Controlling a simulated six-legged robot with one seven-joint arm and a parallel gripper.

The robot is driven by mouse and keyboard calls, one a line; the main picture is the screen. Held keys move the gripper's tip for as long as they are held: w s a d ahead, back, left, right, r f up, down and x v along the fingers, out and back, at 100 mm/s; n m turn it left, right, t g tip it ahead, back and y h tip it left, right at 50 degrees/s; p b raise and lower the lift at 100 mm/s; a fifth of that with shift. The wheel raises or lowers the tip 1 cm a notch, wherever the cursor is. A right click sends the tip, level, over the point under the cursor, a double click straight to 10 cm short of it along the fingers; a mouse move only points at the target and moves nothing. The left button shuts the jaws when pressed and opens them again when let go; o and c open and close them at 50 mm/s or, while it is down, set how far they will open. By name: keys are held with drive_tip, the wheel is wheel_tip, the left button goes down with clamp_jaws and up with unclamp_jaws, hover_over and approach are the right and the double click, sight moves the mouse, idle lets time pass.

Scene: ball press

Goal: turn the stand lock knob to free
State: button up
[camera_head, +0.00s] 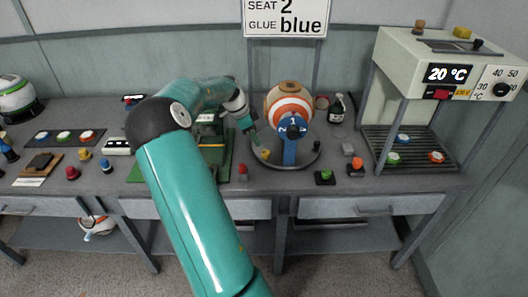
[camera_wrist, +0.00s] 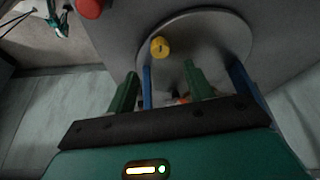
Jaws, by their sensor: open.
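The stand is a round grey plate (camera_head: 312,163) with a blue upright (camera_head: 290,152) that bears an orange and white ball (camera_head: 290,100). A small yellow knob (camera_head: 266,154), which looks like the stand lock knob, sits at the plate's left front edge. It also shows in the wrist view (camera_wrist: 159,47) with a dark mark on top. Its lock setting cannot be read. My gripper (camera_head: 255,142) is just behind and left of the knob. In the wrist view my green fingers (camera_wrist: 160,82) are apart, with the knob beyond their tips and not between them.
A small black knob (camera_head: 316,146) is at the plate's right. A red button (camera_head: 243,170) stands left of the plate, and green (camera_head: 325,176) and orange (camera_head: 356,166) buttons to its right. A cream oven (camera_head: 425,65) reads 20 °C. A sign (camera_head: 286,18) reads seat 2, glue blue.

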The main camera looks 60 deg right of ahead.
sight(265, 153)
drive_tip(key=x, duration=0.9)
drive_tip(key=shift+f, duration=0.25)
drive_tip(key=c, duration=1)
drive_tip(key=shift+n, duration=0.3)
drive_tip(key=n+t, duration=0.1)
drive_tip(key=n, duration=0.1)
drive_tip(key=n+h, duration=0.1)
drive_tip(key=n, duration=0.1)
drive_tip(key=shift+s+a+t, duration=0.1)
drive_tip(key=shift+s+t, duration=0.1)
drive_tip(key=shift+t, duration=0.2)
drive_tip(key=n+t, duration=0.1)
drive_tip(key=n, duration=0.1)
drive_tip(key=n+t, duration=0.1)
drive_tip(key=n, duration=0.2)
drive_tip(key=shift+s+n, duration=0.15)
drive_tip(key=shift+n, duration=0.15)
